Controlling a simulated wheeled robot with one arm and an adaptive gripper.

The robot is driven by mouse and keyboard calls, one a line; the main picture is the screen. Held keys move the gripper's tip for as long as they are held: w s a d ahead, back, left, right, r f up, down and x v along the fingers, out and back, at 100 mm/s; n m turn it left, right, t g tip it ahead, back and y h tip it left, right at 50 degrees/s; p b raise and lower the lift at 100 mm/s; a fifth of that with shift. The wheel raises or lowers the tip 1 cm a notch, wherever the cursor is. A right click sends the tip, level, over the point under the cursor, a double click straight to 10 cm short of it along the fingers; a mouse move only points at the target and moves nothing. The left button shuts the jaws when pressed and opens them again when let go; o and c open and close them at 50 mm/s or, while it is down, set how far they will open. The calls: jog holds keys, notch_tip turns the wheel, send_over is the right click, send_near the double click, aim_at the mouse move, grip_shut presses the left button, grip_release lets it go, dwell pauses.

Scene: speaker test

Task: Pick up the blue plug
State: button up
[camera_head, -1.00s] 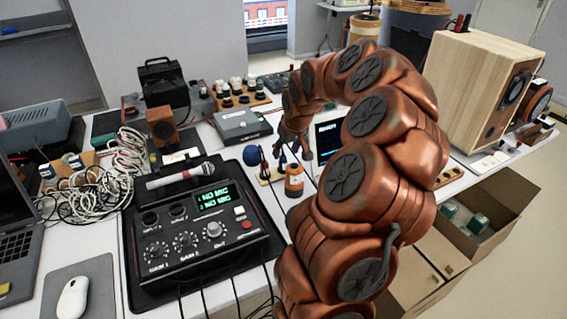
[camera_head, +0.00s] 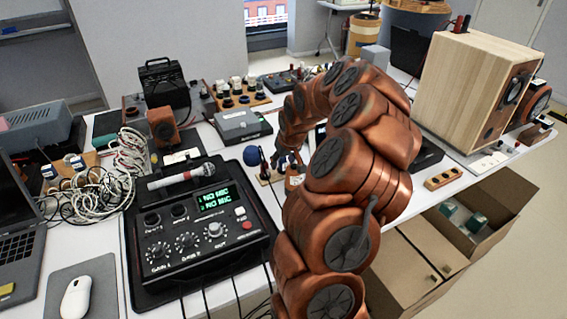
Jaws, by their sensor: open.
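A small light wooden board (camera_head: 265,181) lies on the table just right of the audio box, with a dark plug with some red (camera_head: 263,166) standing on it. My gripper (camera_head: 286,165) is open, low over the right part of this board, fingers pointing down. I cannot make out the blue plug clearly now; the fingers cover the spot beside the red plug. A copper-coloured cylinder (camera_head: 293,184) stands just right of the board, partly hidden by my arm.
An audio box with a green display (camera_head: 213,200) and a microphone (camera_head: 181,176) fills the front left. A blue ball (camera_head: 251,156) is close left of my gripper. A grey device (camera_head: 241,126) stands behind. A big wooden speaker (camera_head: 468,90) stands at right, an open carton (camera_head: 500,205) below.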

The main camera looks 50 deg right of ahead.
grip_shut()
dwell(0.3)
